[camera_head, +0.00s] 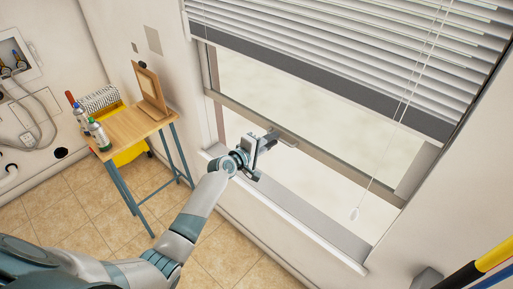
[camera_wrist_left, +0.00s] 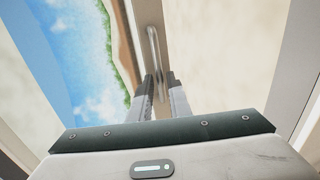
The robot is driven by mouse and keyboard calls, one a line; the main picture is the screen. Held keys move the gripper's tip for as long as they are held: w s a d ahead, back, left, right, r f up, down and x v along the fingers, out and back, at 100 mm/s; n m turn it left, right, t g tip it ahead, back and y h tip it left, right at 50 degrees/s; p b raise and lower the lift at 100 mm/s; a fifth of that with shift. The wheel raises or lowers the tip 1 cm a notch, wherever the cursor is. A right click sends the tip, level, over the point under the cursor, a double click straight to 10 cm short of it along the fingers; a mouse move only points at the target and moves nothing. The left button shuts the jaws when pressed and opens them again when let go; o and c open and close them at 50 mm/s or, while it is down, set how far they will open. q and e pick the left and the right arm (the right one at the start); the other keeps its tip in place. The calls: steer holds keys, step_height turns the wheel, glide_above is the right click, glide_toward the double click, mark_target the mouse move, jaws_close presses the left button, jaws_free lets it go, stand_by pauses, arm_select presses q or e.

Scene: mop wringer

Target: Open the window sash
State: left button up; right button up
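The window sash has a grey rail (camera_head: 325,157) crossing the window, with a pale outside view above and below it. A slim bar handle (camera_head: 285,138) is fixed to this rail; it also shows in the left wrist view (camera_wrist_left: 153,45), straight ahead of my fingers. My left gripper (camera_head: 268,140) is at the left end of the handle. In the left wrist view its two fingers (camera_wrist_left: 159,80) stand a little apart, with the near end of the handle between their tips. Firm contact cannot be made out. My right gripper is not in view.
A white blind (camera_head: 370,45) covers the upper window, its cord (camera_head: 405,100) hanging at the right. The sill (camera_head: 290,215) runs below. Tiled floor lies open.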

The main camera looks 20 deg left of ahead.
arm_select(q)
steer(key=b+v, duration=0.3)
steer(key=v, duration=1.4)
steer(key=shift+s, duration=0.1)
